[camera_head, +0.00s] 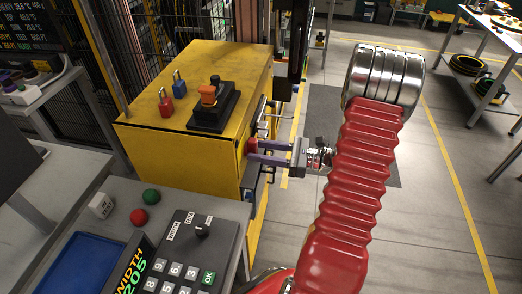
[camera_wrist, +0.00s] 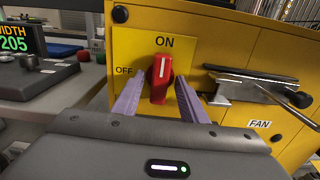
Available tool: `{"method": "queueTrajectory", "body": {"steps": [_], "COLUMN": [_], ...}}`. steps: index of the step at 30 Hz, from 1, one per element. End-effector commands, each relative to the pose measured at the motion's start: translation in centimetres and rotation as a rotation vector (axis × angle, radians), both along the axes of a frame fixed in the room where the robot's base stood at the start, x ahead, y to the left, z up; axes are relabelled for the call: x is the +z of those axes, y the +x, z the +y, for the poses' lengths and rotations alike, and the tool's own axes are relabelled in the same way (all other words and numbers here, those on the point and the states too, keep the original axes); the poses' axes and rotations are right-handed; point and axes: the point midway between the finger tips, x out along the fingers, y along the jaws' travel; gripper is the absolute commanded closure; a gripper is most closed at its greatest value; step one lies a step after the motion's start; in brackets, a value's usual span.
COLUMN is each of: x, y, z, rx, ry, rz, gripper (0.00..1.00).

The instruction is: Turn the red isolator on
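The red isolator (camera_wrist: 161,80) is a rotary handle on a yellow plate (camera_wrist: 186,53) on the side of the yellow cabinet. Its white line stands nearly upright and points at the ON label; OFF is printed to its left. In the head view the isolator (camera_head: 252,146) shows at the cabinet's side. My gripper (camera_wrist: 158,88) has its two purple fingers on either side of the handle, with a visible gap on each side, so it looks open. In the head view my gripper (camera_head: 264,152) reaches the handle from the right.
A metal lever (camera_wrist: 258,88) sticks out right of the isolator, above a FAN label (camera_wrist: 259,124). A black knob (camera_wrist: 120,14) is above left. On the cabinet top are padlocks (camera_head: 166,103) and an orange-and-black switch (camera_head: 209,96). A keypad console (camera_head: 188,255) stands in front.

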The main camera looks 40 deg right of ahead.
Motion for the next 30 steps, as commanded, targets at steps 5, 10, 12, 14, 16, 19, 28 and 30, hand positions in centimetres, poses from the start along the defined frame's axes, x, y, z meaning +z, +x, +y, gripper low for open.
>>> {"method": "queueTrajectory", "body": {"steps": [5,10,12,14,16,19,28,30], "x": [0.0,0.0,0.0,0.0,0.0,0.0,-0.1,-0.1], "y": [-0.4,-1.7,-2.4,-3.1,-4.0,-5.2,-8.8,-9.4], "z": [-0.4,-1.6,-2.3,-3.0,-3.7,-4.8,-8.0,-8.6], "rx": [-0.002,-0.003,-0.004,-0.004,-0.004,-0.004,-0.003,-0.002], "ry": [-0.001,0.000,-0.001,-0.002,-0.001,-0.001,-0.001,-0.001], "rz": [-0.001,-0.001,-0.002,-0.001,-0.001,-0.001,0.001,-0.001], "gripper": [0.61,0.61,0.61,0.61,0.61,0.61,0.61,0.61]}}
